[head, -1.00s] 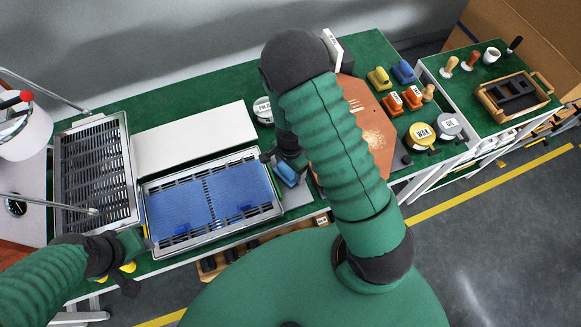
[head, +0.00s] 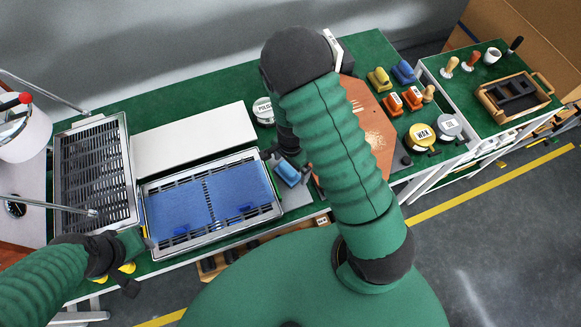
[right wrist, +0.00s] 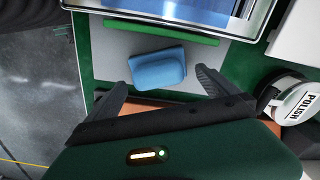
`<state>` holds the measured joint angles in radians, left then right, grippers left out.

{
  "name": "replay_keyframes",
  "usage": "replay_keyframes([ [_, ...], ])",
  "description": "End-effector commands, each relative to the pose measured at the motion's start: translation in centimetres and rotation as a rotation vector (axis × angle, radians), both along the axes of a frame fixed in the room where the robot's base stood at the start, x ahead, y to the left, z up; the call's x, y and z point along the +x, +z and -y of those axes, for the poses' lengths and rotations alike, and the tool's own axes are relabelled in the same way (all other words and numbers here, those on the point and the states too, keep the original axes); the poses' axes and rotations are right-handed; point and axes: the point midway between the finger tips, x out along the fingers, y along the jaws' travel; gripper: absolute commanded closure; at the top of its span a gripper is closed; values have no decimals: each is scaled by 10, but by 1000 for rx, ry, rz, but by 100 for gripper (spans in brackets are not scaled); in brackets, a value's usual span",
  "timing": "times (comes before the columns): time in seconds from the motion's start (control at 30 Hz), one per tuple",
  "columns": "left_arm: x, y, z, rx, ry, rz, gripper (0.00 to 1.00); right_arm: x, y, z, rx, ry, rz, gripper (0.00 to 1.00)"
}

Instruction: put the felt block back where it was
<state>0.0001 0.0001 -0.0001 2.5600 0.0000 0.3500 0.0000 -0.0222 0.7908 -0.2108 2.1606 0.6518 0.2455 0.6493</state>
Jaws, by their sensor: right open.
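A blue block (head: 288,173), which looks like the felt block, lies on a grey pad (head: 294,198) right of the blue-lined tray. The right wrist view shows the block (right wrist: 157,68) lying flat, slightly tilted in the picture, on the grey pad (right wrist: 112,48). My right gripper (right wrist: 161,80) is open and empty, with one finger on each side of the block's near end; clear gaps show beside it. In the head view the right arm hides most of this gripper. My left gripper (head: 128,280) is at the lower left, away from the block; its opening is unclear.
The blue-lined metal tray (head: 281,210) is left of the pad. A POLISH tin (head: 263,110) stands behind. Yellow, blue and orange blocks, a WAX tin (head: 421,135) and an OIL tin (head: 449,126) are at the right. A green strip (right wrist: 160,29) borders the pad's far side.

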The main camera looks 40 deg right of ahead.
Motion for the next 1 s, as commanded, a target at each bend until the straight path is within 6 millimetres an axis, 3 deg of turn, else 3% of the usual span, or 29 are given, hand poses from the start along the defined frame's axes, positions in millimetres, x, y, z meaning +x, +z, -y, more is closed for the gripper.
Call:
replay_keyframes([
  [0.23, 0, 13, 0, 0, 0, 0, 55, 2, 69, -1, -1, 1, 7, 1],
  [0.5, 0, 17, 0, 0, 0, 0, 55, -1, 105, -5, 7, 49, 7, 1],
  [0.57, 0, 17, 0, 0, 0, 0, 55, -6, 116, -13, 18, 173, 24, 1],
  [0.8, 0, 16, 0, 0, 0, 0, 55, -38, 179, -53, -79, 1109, 164, 1],
  [0.9, 0, 16, 0, 0, 0, 0, 55, -45, 191, -58, -144, 1344, 183, 1],
  [1.0, 0, 16, 0, 0, 0, 0, 55, -46, 194, -59, -165, 1415, 184, 1],
])
